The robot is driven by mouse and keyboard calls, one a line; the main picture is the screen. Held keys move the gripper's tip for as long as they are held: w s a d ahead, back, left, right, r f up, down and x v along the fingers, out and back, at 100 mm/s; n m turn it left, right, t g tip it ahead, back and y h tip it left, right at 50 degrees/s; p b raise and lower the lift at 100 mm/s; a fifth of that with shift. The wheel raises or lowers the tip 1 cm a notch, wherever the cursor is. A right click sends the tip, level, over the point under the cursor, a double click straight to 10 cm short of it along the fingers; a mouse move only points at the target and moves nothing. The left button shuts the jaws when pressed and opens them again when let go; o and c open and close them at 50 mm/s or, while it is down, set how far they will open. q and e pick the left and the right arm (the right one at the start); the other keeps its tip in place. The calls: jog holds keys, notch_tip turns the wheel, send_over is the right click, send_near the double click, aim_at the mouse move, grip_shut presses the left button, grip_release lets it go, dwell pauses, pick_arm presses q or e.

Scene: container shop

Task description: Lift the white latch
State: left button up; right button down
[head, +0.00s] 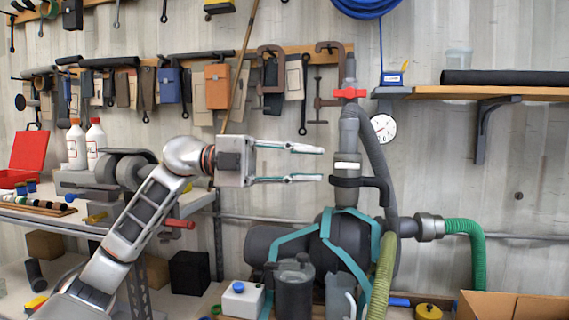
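The white latch (347,165) is a small white piece on the grey vertical pipe, just above a black bracket. My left gripper (322,165) is open, with one finger above and one below the latch's height. Its fingertips point right and end just left of the pipe in the picture. I see nothing between the fingers. Whether the tips touch the latch or pipe cannot be told, but a gap shows in this view. My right gripper is not in view.
A red valve handle (349,94) and a pressure gauge (383,128) are above the latch. A black bracket (362,187) juts right below it. The pump (340,235) with teal straps stands underneath. A workbench (60,222) is left, and a wall shelf (500,93) is right.

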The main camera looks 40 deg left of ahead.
pick_arm(q)
jog(key=shift+v, duration=2.2)
